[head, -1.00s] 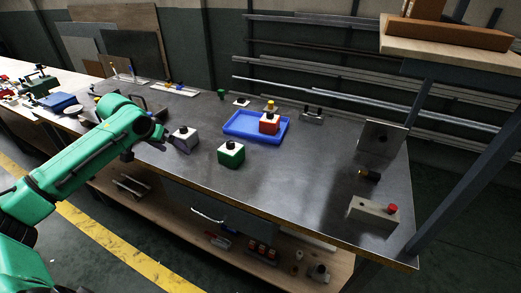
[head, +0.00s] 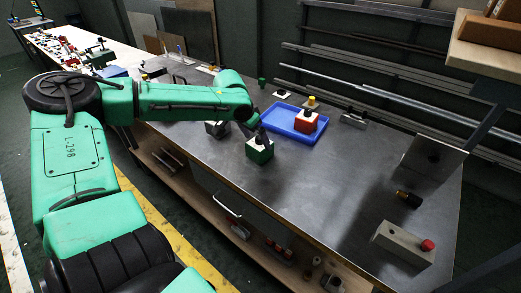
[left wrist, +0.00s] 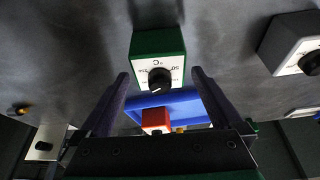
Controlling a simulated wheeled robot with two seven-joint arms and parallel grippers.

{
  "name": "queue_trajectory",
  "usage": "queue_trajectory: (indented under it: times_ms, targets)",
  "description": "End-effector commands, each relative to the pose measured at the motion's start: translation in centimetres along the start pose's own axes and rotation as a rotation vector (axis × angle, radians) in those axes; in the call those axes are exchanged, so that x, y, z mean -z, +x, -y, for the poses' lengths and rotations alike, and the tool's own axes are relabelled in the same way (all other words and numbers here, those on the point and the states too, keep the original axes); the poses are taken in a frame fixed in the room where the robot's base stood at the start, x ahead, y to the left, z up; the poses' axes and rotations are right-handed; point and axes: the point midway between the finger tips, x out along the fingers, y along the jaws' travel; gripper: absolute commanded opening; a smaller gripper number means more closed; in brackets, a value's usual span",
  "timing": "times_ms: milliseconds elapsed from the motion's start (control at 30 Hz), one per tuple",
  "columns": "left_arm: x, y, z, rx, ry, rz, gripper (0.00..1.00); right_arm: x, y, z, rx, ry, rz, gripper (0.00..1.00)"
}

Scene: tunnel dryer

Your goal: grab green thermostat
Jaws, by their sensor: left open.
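The green thermostat (head: 259,151) is a green box with a white dial face and a black knob. It stands on the grey metal workbench (head: 330,195), in front of the blue tray. In the left wrist view the green thermostat (left wrist: 157,62) lies ahead, between and beyond the fingertips. My left gripper (head: 262,133) is at the thermostat's upper side in the head view. In the left wrist view my left gripper (left wrist: 160,80) is open, with nothing held between its two fingers. I cannot tell whether a finger touches the thermostat. My right gripper is out of view.
A blue tray (head: 283,129) holds a red thermostat (head: 306,122). A grey thermostat (left wrist: 291,44) stands beside the green one, partly hidden by my arm in the head view. A grey box with a red button (head: 404,244) stands at the front right. The bench's middle is clear.

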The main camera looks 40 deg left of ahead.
Motion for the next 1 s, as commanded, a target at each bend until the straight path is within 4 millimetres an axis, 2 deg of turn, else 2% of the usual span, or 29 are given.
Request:
queue_trajectory:
  times_ms: [300, 567, 600, 767, 800, 1000]
  targets:
    - [-0.3, 4.7, -0.1, 0.003, 0.002, 0.004, 1.0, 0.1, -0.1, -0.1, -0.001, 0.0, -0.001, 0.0]
    - [-0.1, 5.0, -0.1, 0.001, 0.0, -0.001, 1.0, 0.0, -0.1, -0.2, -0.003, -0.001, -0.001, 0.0]
    - [-0.1, 5.0, -0.1, 0.001, 0.0, -0.001, 0.85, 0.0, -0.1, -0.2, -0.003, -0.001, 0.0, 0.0]
    - [-0.1, 5.0, -0.1, 0.001, 0.0, -0.001, 0.23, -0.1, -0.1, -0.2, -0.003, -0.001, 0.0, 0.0]
    - [-0.1, 5.0, -0.1, 0.001, 0.0, -0.002, 0.2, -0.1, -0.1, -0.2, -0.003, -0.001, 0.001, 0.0]
    - [-0.1, 4.9, -0.1, 0.001, 0.0, -0.002, 0.2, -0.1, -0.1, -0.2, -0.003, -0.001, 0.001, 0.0]
